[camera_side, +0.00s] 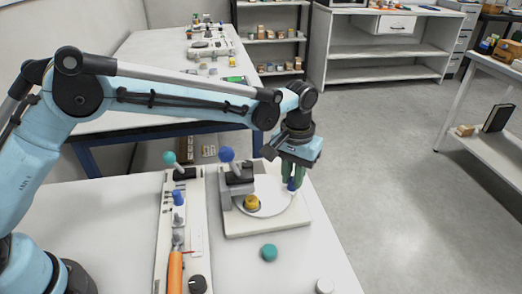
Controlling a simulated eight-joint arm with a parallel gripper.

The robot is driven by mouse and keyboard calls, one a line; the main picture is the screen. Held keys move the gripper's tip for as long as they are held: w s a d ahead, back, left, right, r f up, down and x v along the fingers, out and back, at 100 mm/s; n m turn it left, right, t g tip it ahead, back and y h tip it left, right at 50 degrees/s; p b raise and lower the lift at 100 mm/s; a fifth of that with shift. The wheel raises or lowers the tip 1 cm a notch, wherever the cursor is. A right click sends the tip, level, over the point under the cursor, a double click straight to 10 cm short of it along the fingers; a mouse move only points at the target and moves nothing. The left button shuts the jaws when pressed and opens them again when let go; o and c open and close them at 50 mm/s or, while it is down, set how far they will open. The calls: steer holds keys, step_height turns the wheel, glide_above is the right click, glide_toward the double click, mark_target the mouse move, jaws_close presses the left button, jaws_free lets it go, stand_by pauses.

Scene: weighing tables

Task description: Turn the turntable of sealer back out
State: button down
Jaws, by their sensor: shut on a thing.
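The sealer (239,187) is a grey block with a blue ball-topped lever, standing on a pale square base. Its turntable (270,206) is a round white disc on that base. A yellow round piece (252,203) sits at the disc's left side, beside the grey block. My gripper (292,182), with green fingers, points down over the disc's right edge. The fingers hide part of the peg.
A long board (200,220) with knobs, a teal ball lever and an orange handle (175,272) lies left of the sealer. The floor to the right is clear.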

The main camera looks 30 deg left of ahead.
mark_target(278, 178)
steer(key=shift+w+a+n, duration=0.4)
steer(key=shift+a+n, duration=0.2)
steer(key=shift+n, duration=0.5)
steer(key=shift+w+a+n, duration=0.35)
steer(key=shift+a+n, duration=0.2)
steer(key=shift+n, duration=0.55)
steer(key=shift+w+a+r+n, duration=0.15)
steer(key=shift+a+n, duration=0.45)
steer(key=shift+n, duration=0.45)
steer(key=shift+w+a+f+n, duration=0.1)
steer(key=shift+a+n, duration=0.5)
steer(key=shift+n, duration=0.45)
steer(key=shift+a, duration=0.15)
steer(key=c, duration=1)
jaws_free()
step_height(278, 178, up, 12)
steer(key=shift+r, duration=0.1)
